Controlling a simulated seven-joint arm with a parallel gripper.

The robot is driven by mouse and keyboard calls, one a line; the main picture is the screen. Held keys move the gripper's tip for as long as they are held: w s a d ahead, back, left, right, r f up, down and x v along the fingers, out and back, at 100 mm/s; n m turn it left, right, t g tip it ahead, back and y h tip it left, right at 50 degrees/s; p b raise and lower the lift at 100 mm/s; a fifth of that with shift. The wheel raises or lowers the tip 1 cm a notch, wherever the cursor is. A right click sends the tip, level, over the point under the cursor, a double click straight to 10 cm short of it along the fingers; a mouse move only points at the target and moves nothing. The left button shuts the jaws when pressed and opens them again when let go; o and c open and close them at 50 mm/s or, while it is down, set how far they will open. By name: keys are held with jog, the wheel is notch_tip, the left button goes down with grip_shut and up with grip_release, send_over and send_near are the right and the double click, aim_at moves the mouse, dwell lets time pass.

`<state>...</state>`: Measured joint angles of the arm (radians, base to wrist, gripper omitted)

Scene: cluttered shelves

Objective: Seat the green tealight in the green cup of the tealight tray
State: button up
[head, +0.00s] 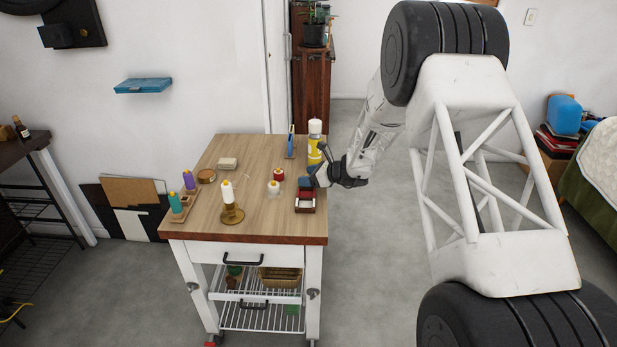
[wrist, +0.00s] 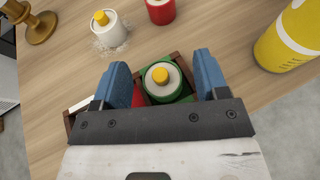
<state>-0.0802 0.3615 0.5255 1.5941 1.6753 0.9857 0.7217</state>
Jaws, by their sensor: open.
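The wooden tealight tray (head: 305,210) stands near the right edge of the cart top. In the wrist view the tray (wrist: 142,98) shows a green area and a red area to its left. The green tealight (wrist: 176,95), with a cream top and yellow tip, stands at the green cup (wrist: 184,68). I cannot tell whether it sits fully down in the cup. My gripper (wrist: 162,68) is open, its blue fingers on either side of the tealight, with gaps visible. In the head view my gripper (head: 316,178) is over the tray and hides part of it.
A white tealight (wrist: 110,36) and a red tealight (wrist: 160,12) stand beyond the tray. A yellow bottle (wrist: 288,45) stands close on the right.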

jog(key=v, duration=1.2)
jog(key=shift+r, duration=0.1)
dwell(0.6)
jog(key=s+d+r+n+g+h, duration=0.1)
jog(key=s+r+n+h, duration=0.1)
jog(key=s+r+n, duration=0.5)
jog(key=s+r+n+g+h, duration=0.15)
jog(key=s+r, duration=0.25)
jog(key=s, duration=0.6)
jog(key=s+d+r+n+g+h, duration=0.1)
jog(key=s+r+n, duration=0.2)
jog(key=s+r, duration=0.45)
jog(key=s+d+n+h, duration=0.2)
jog(key=s+d+n, duration=0.1)
jog(key=s, duration=0.7)
jog(key=s+d+r+n+h, duration=0.1)
jog(key=s+d+n+h, duration=0.2)
jog(key=s, duration=0.7)
jog(key=s+d+r+n+t+h, duration=0.1)
jog(key=s+d+n+h, duration=0.2)
jog(key=s, duration=0.8)
jog(key=shift+d+n, duration=0.5)
jog(key=shift+n, duration=0.35)
jog(key=shift+r, duration=0.1)
